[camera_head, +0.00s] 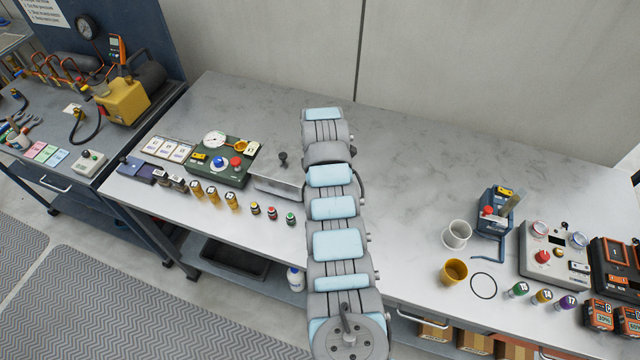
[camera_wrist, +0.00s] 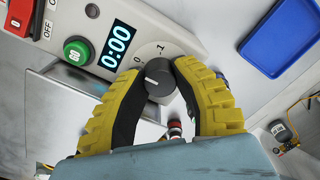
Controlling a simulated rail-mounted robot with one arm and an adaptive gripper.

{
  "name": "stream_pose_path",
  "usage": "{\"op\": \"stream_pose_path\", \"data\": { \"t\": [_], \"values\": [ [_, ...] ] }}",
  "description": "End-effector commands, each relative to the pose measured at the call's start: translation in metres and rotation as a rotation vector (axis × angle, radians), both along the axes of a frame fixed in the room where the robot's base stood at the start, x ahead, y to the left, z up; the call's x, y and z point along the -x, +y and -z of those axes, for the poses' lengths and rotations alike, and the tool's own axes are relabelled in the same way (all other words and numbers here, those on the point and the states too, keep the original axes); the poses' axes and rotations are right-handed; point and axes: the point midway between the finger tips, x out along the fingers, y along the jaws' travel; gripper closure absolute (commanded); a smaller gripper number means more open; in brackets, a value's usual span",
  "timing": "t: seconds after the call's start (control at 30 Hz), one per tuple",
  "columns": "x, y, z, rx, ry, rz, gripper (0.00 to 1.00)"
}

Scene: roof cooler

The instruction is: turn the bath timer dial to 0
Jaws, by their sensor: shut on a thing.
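The bath timer dial (camera_wrist: 158,82) is a dark grey round knob with a white pointer line, in the middle of the wrist view. It sits on a pale panel (camera_wrist: 185,40) with the marks 0 and 1 beside it. The pointer line slants to the upper left, on the side of the 0; I cannot tell if it meets the 0 exactly. The display (camera_wrist: 116,45) reads 0:00. My gripper (camera_wrist: 160,88) has its yellow and black fingers closed on both sides of the dial. In the head view my arm hides the dial and my fingertips.
A green button (camera_wrist: 77,51) and an ON/OFF switch are left of the display. A blue tray (camera_wrist: 283,38) lies at the upper right of the wrist view. In the head view a green gauge box (camera_head: 222,160) and a lidded metal box (camera_head: 278,178) stand left of my arm.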

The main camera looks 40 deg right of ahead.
Motion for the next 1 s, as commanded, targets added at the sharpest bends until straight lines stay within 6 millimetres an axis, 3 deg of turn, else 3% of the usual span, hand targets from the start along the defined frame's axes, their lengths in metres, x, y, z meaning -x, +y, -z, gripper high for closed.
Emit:
{"op": "stream_pose_path", "data": {
  "t": [0.57, 0.6, 0.67, 1.0],
  "values": [
    [0.0004, 0.0004, 0.002, -0.001, 0.001, -0.038, 1.0],
    [0.0003, 0.0004, 0.0019, -0.001, 0.001, -0.038, 0.69],
    [0.0004, 0.0004, 0.0019, -0.001, 0.001, -0.038, 0.55],
    [0.0, 0.0001, -0.0014, 0.0, 0.0, -0.037, 0.55]
  ]
}}
